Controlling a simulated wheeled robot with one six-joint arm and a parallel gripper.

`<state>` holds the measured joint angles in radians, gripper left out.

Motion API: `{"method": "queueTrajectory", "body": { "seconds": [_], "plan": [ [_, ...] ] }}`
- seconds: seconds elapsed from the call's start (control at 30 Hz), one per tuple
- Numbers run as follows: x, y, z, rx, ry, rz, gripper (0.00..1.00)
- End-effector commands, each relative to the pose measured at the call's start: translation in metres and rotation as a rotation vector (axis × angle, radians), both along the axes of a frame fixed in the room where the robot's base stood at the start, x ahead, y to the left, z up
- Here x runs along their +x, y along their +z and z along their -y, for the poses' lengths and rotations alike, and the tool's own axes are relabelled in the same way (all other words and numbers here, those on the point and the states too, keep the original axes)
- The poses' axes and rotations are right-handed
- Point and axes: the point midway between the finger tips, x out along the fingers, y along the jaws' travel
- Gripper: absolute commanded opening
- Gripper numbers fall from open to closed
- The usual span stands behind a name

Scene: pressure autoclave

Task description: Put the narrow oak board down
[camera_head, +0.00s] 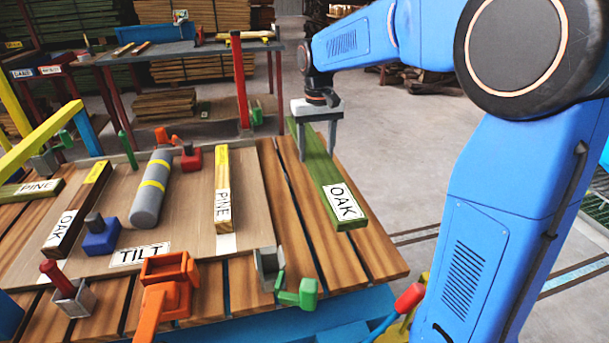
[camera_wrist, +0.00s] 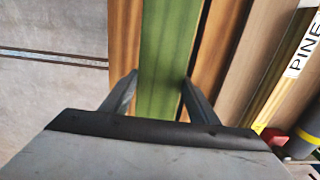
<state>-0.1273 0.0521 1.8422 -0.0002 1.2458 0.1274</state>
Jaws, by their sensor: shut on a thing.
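A long green board with a white OAK label (camera_head: 321,177) lies flat in my gripper's grasp, along the right side of the slatted wooden table. My gripper (camera_head: 318,153) comes down from above, with one finger on each side of the board near its far half. In the wrist view the green board (camera_wrist: 165,60) runs between the two fingers (camera_wrist: 158,82). The board is level with or just above the slats; I cannot tell whether it touches them. Another OAK board (camera_head: 78,210), dark brown with yellow, lies on the left of the tilt panel (camera_head: 190,205).
Green and orange clamps (camera_head: 298,293) sit along the front edge. Bare slats (camera_head: 375,245) show right of the green board. A red post (camera_head: 240,80) stands behind.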

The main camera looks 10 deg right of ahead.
Motion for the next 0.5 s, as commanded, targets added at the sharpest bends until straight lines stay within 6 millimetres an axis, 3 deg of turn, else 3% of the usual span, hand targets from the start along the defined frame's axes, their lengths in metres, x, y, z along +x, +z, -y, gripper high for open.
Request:
{"method": "queueTrajectory", "body": {
  "seconds": [0.2,0.5],
  "plan": [
    [0.0,-0.034,0.0,0.0,0.0,-0.002,0.08],
    [0.0,-0.052,0.0,0.0,0.0,-0.001,0.08]
  ]
}}
